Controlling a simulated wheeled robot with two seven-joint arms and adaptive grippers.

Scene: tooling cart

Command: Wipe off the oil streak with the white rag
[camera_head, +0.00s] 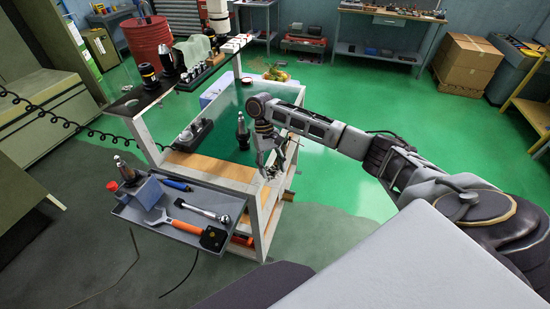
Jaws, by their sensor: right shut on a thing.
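My right gripper (270,168) reaches in from the right and points down at the right edge of the tooling cart (215,166), over its wooden strip. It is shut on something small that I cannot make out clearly. A pale whitish cloth-like thing (192,50) is at the back by the cart's raised shelf; I cannot tell for sure that it is the white rag. I cannot make out the oil streak; part of the green cart top (228,118) is hidden behind my right arm and gripper. My left gripper is not in view.
A dark tool holder (243,131) stands on the cart top beside my right wrist. A rack with small parts (193,134) is to its left. Green floor is clear right of the cart.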

